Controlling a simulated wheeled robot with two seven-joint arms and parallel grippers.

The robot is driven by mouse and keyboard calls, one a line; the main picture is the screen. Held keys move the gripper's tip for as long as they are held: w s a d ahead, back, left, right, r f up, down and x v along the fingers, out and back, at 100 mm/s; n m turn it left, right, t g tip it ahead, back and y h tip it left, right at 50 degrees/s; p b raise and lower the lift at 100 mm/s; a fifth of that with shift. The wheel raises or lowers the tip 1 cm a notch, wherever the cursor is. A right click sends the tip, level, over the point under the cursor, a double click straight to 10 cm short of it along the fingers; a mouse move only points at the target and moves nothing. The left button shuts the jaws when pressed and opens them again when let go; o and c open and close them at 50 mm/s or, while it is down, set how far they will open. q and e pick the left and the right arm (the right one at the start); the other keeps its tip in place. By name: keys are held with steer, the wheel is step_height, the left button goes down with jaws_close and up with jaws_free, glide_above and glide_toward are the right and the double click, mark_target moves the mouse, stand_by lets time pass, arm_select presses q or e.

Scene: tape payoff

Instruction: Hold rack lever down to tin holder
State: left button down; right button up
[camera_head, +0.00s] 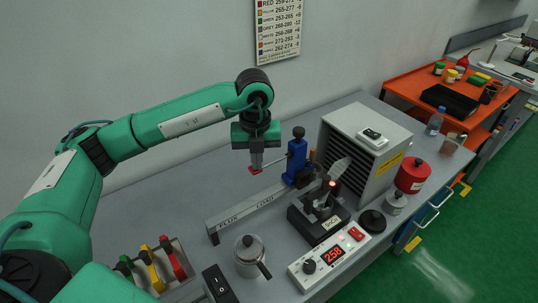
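The blue rack post (296,163) with a black knob stands at the back of the bench, behind the grey bar marked FLUX LOAD (245,207). Its thin lever (276,162) reaches left and slopes down to a red tip (254,170). My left gripper (257,165) points down at the lever's red end, its grey fingers close together. Whether they touch the lever cannot be told. A black holder (320,224) with a white label, perhaps Sn-Cu, stands right of the bar, with a small red glow above it. My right gripper is out of view.
A grey louvred box (362,150) stands behind the holder. In front are a controller reading 258 (331,257), a lidded metal pot (249,254) and a black switch box (217,284). A red tin (412,174) is at right. Bench between wall and bar is clear.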

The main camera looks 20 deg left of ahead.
arm_select(q)
steer(key=shift+a+r+p, duration=0.1)
steer(key=shift+r+p, duration=0.9)
steer(key=shift+r, duration=1.1)
steer(key=shift+f, duration=0.1)
